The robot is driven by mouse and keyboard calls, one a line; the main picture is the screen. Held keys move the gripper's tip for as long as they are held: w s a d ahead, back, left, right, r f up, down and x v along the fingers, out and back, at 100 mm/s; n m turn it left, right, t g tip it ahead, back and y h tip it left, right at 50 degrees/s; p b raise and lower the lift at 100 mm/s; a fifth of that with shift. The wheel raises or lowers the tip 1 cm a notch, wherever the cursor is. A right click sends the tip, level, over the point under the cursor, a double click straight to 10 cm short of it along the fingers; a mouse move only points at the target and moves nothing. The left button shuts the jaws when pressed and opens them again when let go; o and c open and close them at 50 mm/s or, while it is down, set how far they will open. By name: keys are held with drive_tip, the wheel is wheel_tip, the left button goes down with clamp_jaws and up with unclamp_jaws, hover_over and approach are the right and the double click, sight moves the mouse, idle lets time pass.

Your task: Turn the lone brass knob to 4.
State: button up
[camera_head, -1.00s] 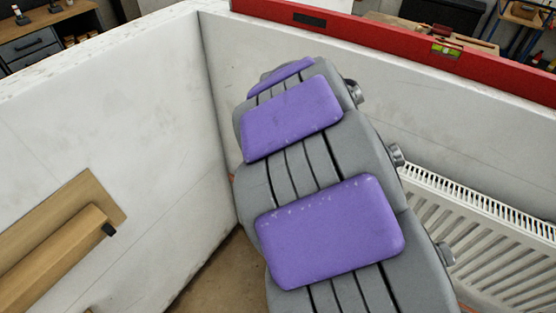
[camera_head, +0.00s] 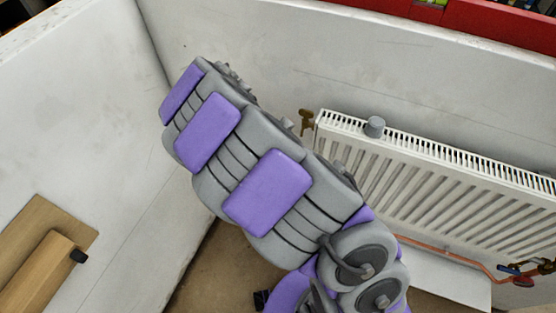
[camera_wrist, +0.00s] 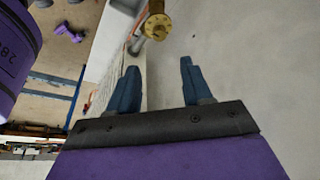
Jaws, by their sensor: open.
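In the wrist view, a brass knob (camera_wrist: 156,26) with a round end face shows at the top, beyond the fingertips and roughly in line with the gap between them. My gripper (camera_wrist: 160,67) is open, its two blue fingers apart and empty, with the knob not between them. In the head view, a small brass fitting (camera_head: 306,122) stands at the upper left end of the white radiator (camera_head: 420,170). My grey and purple arm fills the middle of that view, and I cannot make out the gripper there. The knob's setting cannot be read.
White panels (camera_head: 80,110) stand at left and behind. A wooden piece (camera_head: 40,265) is at lower left.

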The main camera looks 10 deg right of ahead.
drive_tip(key=x, duration=0.5)
drive_tip(key=b+x, duration=0.1)
drive_tip(key=x, duration=0.3)
drive_tip(key=shift+a+f+b, duration=0.1)
drive_tip(key=shift+f+b, duration=0.2)
drive_tip(key=shift+f, duration=0.2)
drive_tip(key=shift+a, duration=0.65)
drive_tip(key=shift+c, duration=0.4)
drive_tip(key=shift+a, duration=0.3)
drive_tip(key=shift+c, duration=1.4)
drive_tip(key=shift+d, duration=0.6)
drive_tip(key=c, duration=0.4)
clamp_jaws()
